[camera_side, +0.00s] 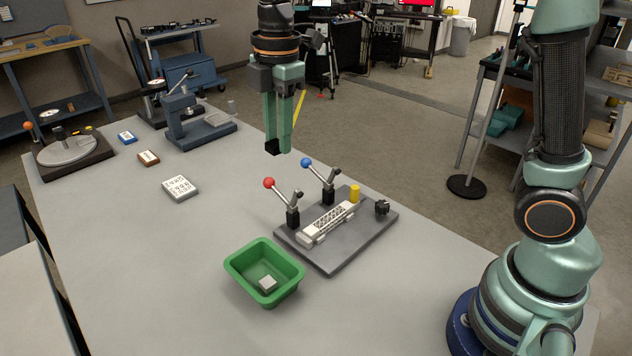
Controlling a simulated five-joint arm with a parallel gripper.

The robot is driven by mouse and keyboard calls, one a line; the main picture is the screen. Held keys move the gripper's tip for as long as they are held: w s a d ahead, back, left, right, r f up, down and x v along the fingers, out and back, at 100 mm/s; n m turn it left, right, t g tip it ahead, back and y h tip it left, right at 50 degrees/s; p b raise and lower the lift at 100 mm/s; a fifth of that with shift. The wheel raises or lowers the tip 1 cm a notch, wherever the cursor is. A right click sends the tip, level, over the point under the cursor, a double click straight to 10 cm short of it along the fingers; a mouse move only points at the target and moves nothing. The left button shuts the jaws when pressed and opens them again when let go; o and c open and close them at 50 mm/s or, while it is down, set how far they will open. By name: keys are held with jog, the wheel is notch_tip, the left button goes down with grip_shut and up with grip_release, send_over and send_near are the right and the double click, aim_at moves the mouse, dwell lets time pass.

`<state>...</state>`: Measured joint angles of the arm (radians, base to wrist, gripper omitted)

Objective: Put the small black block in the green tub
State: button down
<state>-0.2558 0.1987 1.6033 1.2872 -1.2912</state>
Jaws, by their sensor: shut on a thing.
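The small black block (272,147) is held at the fingertips of my gripper (277,144). My gripper points down and is shut on the block, well above the table. The green tub (237,268) stands on the table in front of and below my gripper, toward the bottom of the view. A small light grey block (267,283) lies inside the tub.
A grey plate (345,255) right of the tub carries a lattice specimen (328,222), red-knobbed (268,183) and blue-knobbed (306,162) levers, and a yellow cylinder (354,194). A white labelled box (180,187) lies left. The table's left-front area is clear.

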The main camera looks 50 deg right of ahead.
jog(key=a, duration=0.8)
jog(key=shift+g, duration=0.3)
jog(key=f, duration=1.9)
jog(key=shift+s+d+f, duration=0.2)
jog(key=shift+s, duration=0.1)
jog(key=shift+c, duration=0.3)
grip_release()
jog(key=shift+r, duration=0.1)
jog(key=shift+r, duration=2.45)
